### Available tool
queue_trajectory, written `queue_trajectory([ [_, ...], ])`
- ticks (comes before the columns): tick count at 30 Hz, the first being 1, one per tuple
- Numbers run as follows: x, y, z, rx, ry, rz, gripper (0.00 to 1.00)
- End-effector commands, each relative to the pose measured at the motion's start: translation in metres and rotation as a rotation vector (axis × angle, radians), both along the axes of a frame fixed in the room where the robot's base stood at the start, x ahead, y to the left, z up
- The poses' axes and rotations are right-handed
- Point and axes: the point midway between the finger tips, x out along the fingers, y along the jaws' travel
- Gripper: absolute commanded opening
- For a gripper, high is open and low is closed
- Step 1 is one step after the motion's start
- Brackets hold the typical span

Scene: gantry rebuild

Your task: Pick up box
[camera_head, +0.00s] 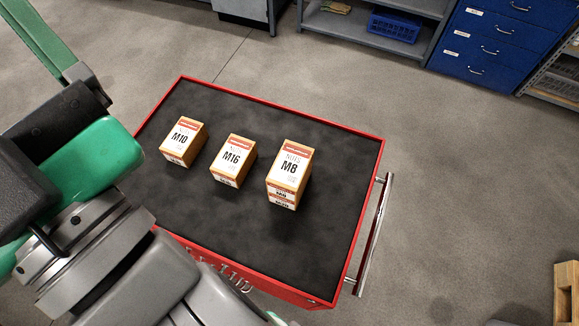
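Three small orange-brown boxes with white labels stand in a row on the black top of a red-rimmed cart (320,122). The left one is the M10 box (184,142). The middle one is the M16 box (232,160). The right one is the M8 box (289,172), which looks taller than the others and may be more than one box stacked. The boxes stand apart from each other. My arm fills the left and lower left of the view and covers the cart's left corner. My gripper's fingers are not in view.
A metal push handle (377,235) sticks out from the cart's right side. Blue drawer cabinets (497,45) and a shelf with a blue crate (394,26) stand behind. A wooden object (566,292) is at the lower right. Black surface around the boxes is clear.

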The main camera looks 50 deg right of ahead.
Motion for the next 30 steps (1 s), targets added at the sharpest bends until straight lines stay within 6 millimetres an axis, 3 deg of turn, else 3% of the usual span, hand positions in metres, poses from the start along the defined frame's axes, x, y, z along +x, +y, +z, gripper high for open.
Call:
queue_trajectory([
  [22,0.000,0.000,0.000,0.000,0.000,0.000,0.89],
  [24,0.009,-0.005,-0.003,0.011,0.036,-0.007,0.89],
  [26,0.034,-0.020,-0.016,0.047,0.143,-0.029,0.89],
  [27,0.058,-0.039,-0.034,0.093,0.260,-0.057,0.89],
  [29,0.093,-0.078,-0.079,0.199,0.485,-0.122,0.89],
  [30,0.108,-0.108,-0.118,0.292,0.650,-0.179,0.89],
])
